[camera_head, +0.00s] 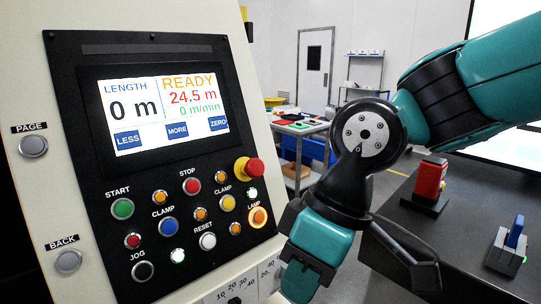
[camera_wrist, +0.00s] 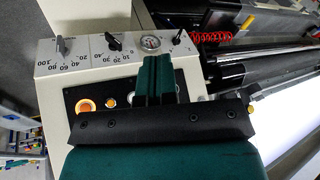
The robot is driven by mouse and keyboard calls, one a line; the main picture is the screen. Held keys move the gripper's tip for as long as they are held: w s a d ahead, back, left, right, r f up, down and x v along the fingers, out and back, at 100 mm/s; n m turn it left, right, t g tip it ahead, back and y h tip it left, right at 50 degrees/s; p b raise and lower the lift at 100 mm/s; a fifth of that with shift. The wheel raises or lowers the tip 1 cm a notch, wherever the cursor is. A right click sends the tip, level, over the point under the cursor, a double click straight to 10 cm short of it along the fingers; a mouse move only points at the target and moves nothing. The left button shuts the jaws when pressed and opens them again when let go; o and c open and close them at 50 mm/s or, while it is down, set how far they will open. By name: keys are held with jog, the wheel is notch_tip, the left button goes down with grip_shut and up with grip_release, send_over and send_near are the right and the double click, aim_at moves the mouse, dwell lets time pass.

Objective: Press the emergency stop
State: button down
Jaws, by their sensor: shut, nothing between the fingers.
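The emergency stop (camera_head: 254,170) is a red mushroom button on a yellow base, at the right edge of the black control panel (camera_head: 85,170) in the head view. It stands out from the panel and nothing touches it. My gripper (camera_head: 298,284) is shut and empty, below and to the right of the button, near the panel's lower right corner. In the wrist view, the shut teal fingers (camera_wrist: 158,78) lie over the lower part of the panel, beside the lit orange lamp button (camera_wrist: 85,105). I cannot make out the emergency stop in that view.
The screen (camera_head: 163,109) reads READY. Several other buttons sit close to the stop, including the lit lamp button (camera_head: 258,217) below it. A dark table (camera_head: 459,219) at right holds a red device (camera_head: 430,180) and a blue-handled one (camera_head: 514,235). Dials (camera_wrist: 113,42) show in the wrist view.

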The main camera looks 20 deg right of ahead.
jog(key=w+d+r+n+t, duration=0.1)
jog(key=w+d+r+n, duration=0.4)
jog(key=w+r, duration=0.3)
jog(key=w+d+r+n+t, duration=0.1)
jog(key=w+d+r+n, duration=0.4)
jog(key=w+r+n, duration=0.3)
jog(key=shift+w+d+t+y+p, duration=0.4)
jog(key=shift+w, duration=0.45)
send_near(256, 172)
notch_tip(256, 172, down, 4)
jog(key=s+a, duration=0.2)
jog(key=w+p, duration=0.2)
jog(key=shift+w+a+f, duration=0.15)
jog(key=shift+w+f, duration=0.25)
jog(key=shift+w+a+f, duration=0.1)
jog(key=shift+w+f, duration=0.1)
jog(key=shift+w, duration=0.1)
